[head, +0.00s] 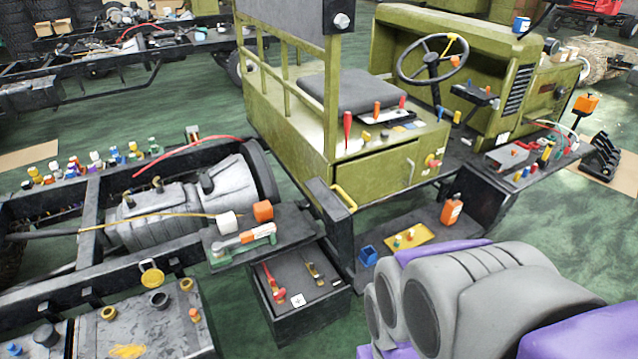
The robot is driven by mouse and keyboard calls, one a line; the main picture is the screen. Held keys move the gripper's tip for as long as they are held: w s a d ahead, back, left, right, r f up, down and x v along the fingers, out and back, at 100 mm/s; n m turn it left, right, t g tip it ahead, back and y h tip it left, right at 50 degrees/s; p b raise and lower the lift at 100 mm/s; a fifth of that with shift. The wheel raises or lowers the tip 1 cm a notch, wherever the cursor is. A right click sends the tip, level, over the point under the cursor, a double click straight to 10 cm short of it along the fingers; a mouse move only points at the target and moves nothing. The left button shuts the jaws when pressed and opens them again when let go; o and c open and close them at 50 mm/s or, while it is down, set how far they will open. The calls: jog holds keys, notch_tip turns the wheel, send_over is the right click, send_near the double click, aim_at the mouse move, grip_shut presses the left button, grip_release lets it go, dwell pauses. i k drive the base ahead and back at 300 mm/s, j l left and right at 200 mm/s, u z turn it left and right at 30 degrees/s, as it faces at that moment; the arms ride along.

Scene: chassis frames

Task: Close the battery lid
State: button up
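The battery (306,321) is a black box low in the middle of the head view, beside the chassis frame. Its top is uncovered, showing a red terminal clamp (274,284), a yellowish one (313,272) and plus and minus labels. A dark panel (329,206) with a yellow handle (344,197) stands raised behind the battery, on its right side. It looks like the open lid, but I cannot tell its hinge for sure. My grey and purple body parts fill the lower right. My gripper's fingers do not show.

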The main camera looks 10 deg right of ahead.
aim_at(338, 221)
jog(key=i+l+u, duration=0.35)
jog(key=l, duration=0.4)
jog(key=l+u, duration=0.35)
jog(key=l, duration=0.4)
jog(key=l+u, duration=0.4)
jog(key=l, duration=0.45)
jog(key=i, duration=0.05)
